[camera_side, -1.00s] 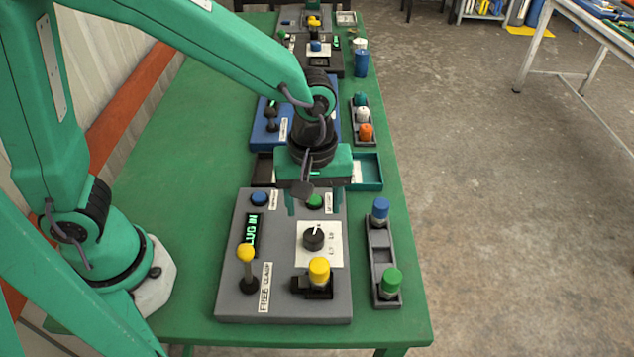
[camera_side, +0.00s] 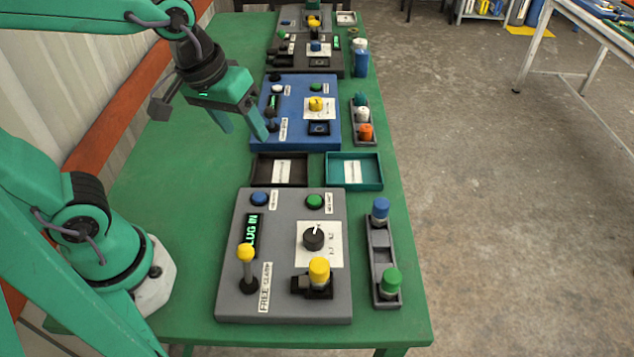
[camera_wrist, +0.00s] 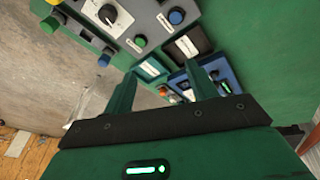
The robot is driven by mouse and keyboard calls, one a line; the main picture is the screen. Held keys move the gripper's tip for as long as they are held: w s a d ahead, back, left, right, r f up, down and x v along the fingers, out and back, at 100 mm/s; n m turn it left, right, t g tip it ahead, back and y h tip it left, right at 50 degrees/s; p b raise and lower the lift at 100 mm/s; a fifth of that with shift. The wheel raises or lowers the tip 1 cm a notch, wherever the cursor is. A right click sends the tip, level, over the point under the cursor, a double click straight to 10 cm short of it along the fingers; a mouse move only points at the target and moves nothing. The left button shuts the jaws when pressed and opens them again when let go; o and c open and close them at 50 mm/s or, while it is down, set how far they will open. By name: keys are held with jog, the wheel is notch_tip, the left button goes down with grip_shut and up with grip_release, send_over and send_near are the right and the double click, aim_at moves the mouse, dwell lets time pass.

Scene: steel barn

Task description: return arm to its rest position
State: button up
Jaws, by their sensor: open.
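My gripper (camera_side: 243,132) is open and empty in the side view, raised above the green table (camera_side: 190,230) left of the blue panel (camera_side: 290,92). Its two fingers point down and to the right. In the wrist view the open fingers of my gripper (camera_wrist: 165,95) show nothing between them but the table and panels beyond. The grey panel (camera_side: 285,215) lies nearer the camera, with a yellow-knobbed lever (camera_side: 246,254), a black dial (camera_side: 313,237) and a yellow plug (camera_side: 319,270) in a socket. Its display reads "PLUG IN".
A grey rack (camera_side: 380,235) with a blue and a green plug stands right of the grey panel. A black tray (camera_side: 262,172) and a teal tray (camera_side: 340,181) lie behind it. More panels stand further back. The table's left part is clear, beside the wall (camera_side: 110,60).

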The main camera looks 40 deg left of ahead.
jog(key=s+a+r+m+t, duration=0.2)
jog(key=s+a+m, duration=0.1)
jog(key=s+a, duration=0.1)
jog(key=shift+s+a+r+y, duration=0.15)
jog(key=shift+a+y, duration=0.15)
jog(key=shift+a, duration=0.35)
